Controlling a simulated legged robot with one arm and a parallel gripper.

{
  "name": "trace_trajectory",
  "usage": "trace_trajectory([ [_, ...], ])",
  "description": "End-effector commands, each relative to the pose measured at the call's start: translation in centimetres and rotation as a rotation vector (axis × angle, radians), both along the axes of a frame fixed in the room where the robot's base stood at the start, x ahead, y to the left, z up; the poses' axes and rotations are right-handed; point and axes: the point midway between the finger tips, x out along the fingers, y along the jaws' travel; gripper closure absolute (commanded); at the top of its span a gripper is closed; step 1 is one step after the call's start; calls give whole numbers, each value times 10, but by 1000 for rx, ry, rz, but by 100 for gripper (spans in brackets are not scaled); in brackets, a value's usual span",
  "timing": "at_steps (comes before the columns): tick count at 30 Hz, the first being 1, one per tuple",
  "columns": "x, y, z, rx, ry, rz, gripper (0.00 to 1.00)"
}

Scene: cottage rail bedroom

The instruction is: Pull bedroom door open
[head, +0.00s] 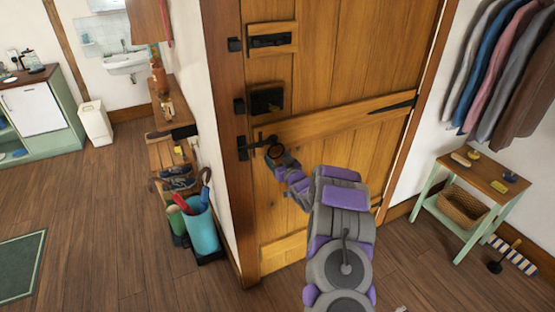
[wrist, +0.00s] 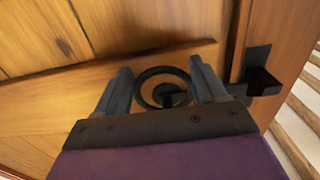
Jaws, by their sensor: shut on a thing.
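The bedroom door (head: 345,85) is brown planked wood with cross boards and black ironwork. It stands in its wooden frame, and I see no clear gap along its left edge. A black ring handle (wrist: 144,78) sits on the lower cross board. My gripper (wrist: 163,82) has a finger on each side of the ring, shut on it. In the head view my gripper (head: 274,151) is at the door's left edge and partly hides the ring. A black latch catch (wrist: 262,82) is on the frame beside the handle.
A blue umbrella bin (head: 201,232) and a shoe bench stand left of the door. A small green-legged table (head: 463,176) with a basket stands right, under hanging clothes (head: 505,70).

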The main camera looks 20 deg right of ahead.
Motion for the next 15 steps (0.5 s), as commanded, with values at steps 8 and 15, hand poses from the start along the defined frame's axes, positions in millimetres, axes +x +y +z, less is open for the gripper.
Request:
trace_trajectory([
  [8, 0, 0, 2, 1, -3, 0, 85],
  [15, 0, 3, 5, 50, -2, 0, 85],
])
